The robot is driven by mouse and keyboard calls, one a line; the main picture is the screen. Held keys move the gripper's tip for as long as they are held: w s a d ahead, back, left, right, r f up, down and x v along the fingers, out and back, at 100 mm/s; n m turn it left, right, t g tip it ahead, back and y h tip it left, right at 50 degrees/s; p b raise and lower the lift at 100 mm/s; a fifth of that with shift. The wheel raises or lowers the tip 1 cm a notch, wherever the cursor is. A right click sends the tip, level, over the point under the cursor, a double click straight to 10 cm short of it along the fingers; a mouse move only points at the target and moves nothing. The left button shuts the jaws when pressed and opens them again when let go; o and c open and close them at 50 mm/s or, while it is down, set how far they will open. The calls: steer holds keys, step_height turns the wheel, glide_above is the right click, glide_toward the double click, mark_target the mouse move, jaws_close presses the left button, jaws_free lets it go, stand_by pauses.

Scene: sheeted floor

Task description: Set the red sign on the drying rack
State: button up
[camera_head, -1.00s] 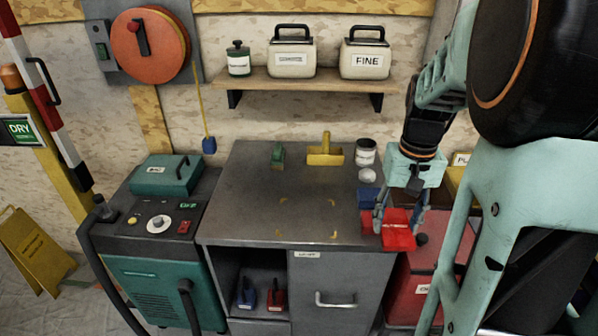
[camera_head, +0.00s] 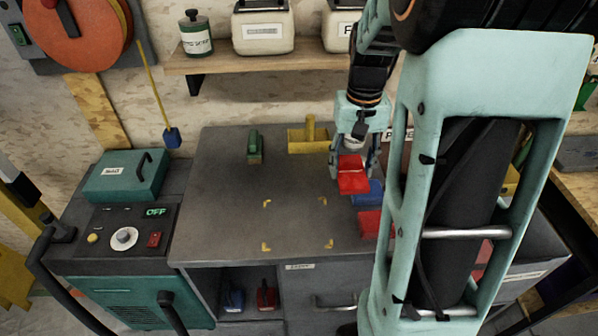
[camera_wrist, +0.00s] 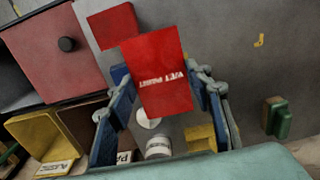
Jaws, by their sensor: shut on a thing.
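The red sign (camera_head: 353,182) with white lettering is between the fingers of my gripper (camera_head: 353,172), which is shut on it. It is held above the grey bench top, just in front of the yellow block with an upright post (camera_head: 308,142). In the wrist view the sign (camera_wrist: 158,80) fills the middle, and its lettering reads "WET PAINT" upside down. Blue fingers flank it on both sides. I cannot identify a drying rack with certainty in these frames.
A blue block (camera_head: 368,193) and another red piece (camera_head: 369,224) lie at the bench's right side. A green block (camera_head: 255,147) stands at the back left. Yellow corner marks (camera_head: 267,203) outline a clear patch on the bench (camera_head: 215,200). A shelf (camera_head: 275,62) with containers hangs behind.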

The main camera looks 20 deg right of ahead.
steer(key=w+a+f, duration=0.2)
steer(key=w+a, duration=0.1)
glide_above(309, 191)
steer(key=s, duration=0.1)
steer(key=f, duration=0.3)
steer(key=f+p, duration=0.1)
steer(key=f, duration=0.1)
steer(key=shift+d, duration=0.4)
steer(key=shift+w+a+f, duration=0.4)
steer(key=shift+f, duration=1.85)
steer(key=shift+f, duration=0.2)
steer(key=o, duration=1)
steer(key=shift+o, duration=0.2)
steer(key=shift+r, duration=0.15)
